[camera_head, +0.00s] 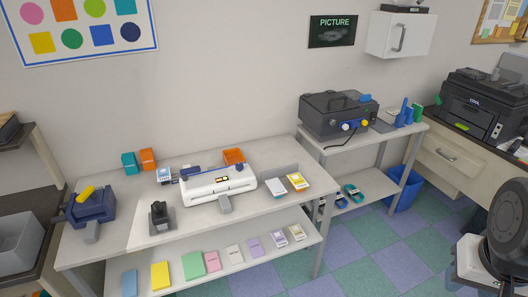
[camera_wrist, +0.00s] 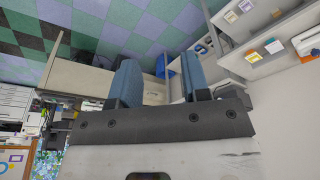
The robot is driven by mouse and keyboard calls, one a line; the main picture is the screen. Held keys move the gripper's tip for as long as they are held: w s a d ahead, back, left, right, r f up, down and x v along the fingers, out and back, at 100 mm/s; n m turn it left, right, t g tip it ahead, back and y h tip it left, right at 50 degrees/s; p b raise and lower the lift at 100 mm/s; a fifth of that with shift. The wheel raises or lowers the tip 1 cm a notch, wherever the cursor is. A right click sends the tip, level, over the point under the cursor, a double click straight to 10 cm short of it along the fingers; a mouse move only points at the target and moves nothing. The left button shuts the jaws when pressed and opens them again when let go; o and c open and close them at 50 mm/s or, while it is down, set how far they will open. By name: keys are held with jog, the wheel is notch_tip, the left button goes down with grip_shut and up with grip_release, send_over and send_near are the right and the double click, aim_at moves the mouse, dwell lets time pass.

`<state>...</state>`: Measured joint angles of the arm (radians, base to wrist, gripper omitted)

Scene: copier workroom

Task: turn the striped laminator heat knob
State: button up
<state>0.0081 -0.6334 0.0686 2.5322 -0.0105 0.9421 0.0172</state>
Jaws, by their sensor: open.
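A long white machine (camera_head: 220,185) that looks like a laminator lies on the left table, with small dark parts on top. A dark grey box-shaped machine (camera_head: 338,114) with a top handle stands on the right table. Its front has a white-and-blue knob (camera_head: 345,127) and a yellow knob (camera_head: 365,123). Stripes are too small to make out, and I cannot tell which machine carries the striped heat knob. My gripper (camera_wrist: 158,78) shows in the wrist view, its two blue fingers apart with nothing between them. It is away from both machines and not seen in the head view.
The left table (camera_head: 283,205) also holds a blue device (camera_head: 92,207), a small black device (camera_head: 160,215) and cards. A black printer (camera_head: 474,105) stands on the right counter. A blue bin (camera_head: 402,192) is below. Checkered floor (camera_head: 365,248) in front is free.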

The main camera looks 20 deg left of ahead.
jog(key=shift+o, duration=1.4)
jog(key=shift+w+a+r, duration=0.15)
jog(key=shift+w+r, duration=0.05)
jog(key=shift+w, duration=0.2)
jog(key=w+a+r+n, duration=0.2)
jog(key=w+a, duration=0.3)
jog(key=w, duration=0.4)
jog(key=w+a+r+n, duration=0.2)
jog(key=w+a, duration=0.3)
jog(key=w, duration=0.4)
jog(key=w+a+f+n+g, duration=0.1)
jog(key=w+a+f+n, duration=0.25)
jog(key=w+a, duration=1.1)
jog(key=w+a+f+n, duration=0.2)
jog(key=a+f, duration=0.4)
jog(key=a, duration=0.7)
jog(key=w+a+f+n+g, duration=0.1)
jog(key=w+a+f+n, duration=0.2)
jog(key=a, duration=0.9)
jog(key=w+a+f+n, duration=0.3)
jog(key=w+a+f, duration=0.3)
jog(key=a+f, duration=0.4)
jog(key=shift+a+g, duration=0.3)
jog(key=shift+a, duration=1.5)
jog(key=shift+a+f+n, duration=0.25)
jog(key=shift+a, duration=0.2)
